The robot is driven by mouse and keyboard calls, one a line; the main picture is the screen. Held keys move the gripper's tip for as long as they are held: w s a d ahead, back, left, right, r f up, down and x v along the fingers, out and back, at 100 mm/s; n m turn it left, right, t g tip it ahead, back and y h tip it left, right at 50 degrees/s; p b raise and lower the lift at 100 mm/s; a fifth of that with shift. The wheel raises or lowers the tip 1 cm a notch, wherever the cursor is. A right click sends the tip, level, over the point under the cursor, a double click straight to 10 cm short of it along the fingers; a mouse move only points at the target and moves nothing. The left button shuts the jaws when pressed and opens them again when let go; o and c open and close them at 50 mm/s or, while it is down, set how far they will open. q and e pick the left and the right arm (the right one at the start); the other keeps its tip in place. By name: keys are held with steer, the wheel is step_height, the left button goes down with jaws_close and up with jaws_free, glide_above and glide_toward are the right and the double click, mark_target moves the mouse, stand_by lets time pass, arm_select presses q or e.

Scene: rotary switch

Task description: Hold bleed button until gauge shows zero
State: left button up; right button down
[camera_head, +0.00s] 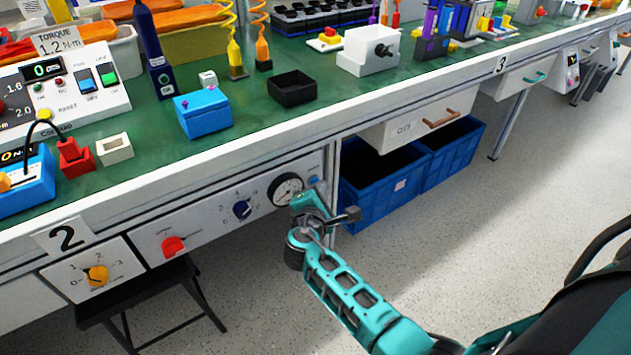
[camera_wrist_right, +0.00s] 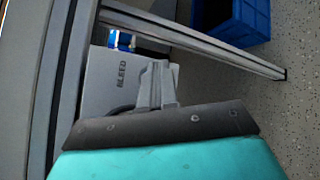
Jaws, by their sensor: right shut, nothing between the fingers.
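The round gauge (camera_head: 286,189) with a white face and black rim sits at the right part of the panel under the bench. Its needle reading is too small to tell. The blue bleed button (camera_head: 313,181) is just right of the gauge. My right gripper (camera_head: 318,192) is in front of the panel's right end, close to the button. Its fingers (camera_wrist_right: 157,75) are shut and empty; whether they touch the button cannot be told. My left gripper is not in view.
Blue crates (camera_head: 395,190) stand under the bench to the right, past a grey leg. A black stool (camera_head: 150,295) stands below the left panels.

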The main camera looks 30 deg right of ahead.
steer(key=shift+s, duration=0.65)
steer(key=shift+s+p, duration=0.1)
steer(key=shift+p, duration=0.2)
steer(key=s, duration=0.1)
steer(key=s+p, duration=0.1)
steer(key=s, duration=0.2)
steer(key=shift+s+d+p, duration=0.25)
steer(key=shift+s+p, duration=0.15)
